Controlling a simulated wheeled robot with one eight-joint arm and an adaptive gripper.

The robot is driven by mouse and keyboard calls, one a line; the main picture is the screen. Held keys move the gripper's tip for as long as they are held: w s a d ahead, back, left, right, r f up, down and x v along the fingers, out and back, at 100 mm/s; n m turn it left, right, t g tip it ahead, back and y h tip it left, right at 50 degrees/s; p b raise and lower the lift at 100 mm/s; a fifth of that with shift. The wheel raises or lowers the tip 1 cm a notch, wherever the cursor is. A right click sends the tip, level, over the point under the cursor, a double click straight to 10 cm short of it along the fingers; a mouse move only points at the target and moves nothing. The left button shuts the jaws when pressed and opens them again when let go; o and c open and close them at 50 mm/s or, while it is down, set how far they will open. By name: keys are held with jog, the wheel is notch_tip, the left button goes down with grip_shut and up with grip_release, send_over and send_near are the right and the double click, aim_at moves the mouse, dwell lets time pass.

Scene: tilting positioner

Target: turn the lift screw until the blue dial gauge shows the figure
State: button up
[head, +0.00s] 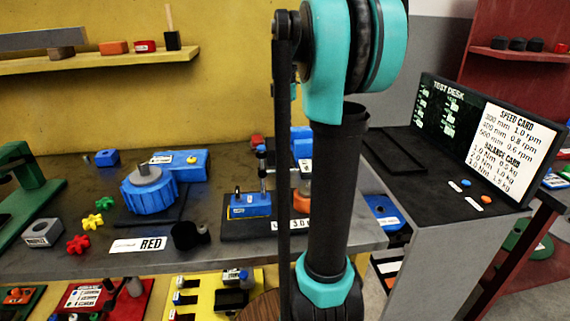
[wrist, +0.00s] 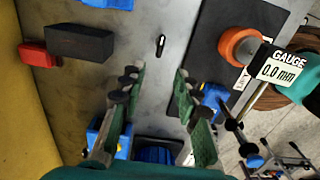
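In the wrist view my gripper (wrist: 158,105) is open. Its two green-padded fingers stand apart with nothing between them. To their right, a white gauge readout (wrist: 278,70) reads "GAUGE 0.0 mm" on a metal post. A dark base plate (wrist: 215,60) carries an orange round part (wrist: 240,46) and a blue part (wrist: 212,98). In the head view a blue block (head: 250,205) and a post with blue clamps stand on a dark base with a partly hidden label reading "3.0" (head: 298,225). I cannot tell which part is the lift screw. My arm hides the gripper there.
The test desk (head: 430,175) stands right. A black block (wrist: 80,42) shows in the wrist view.

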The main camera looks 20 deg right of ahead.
notch_tip(320, 180, down, 14)
dwell(0.4)
grip_shut()
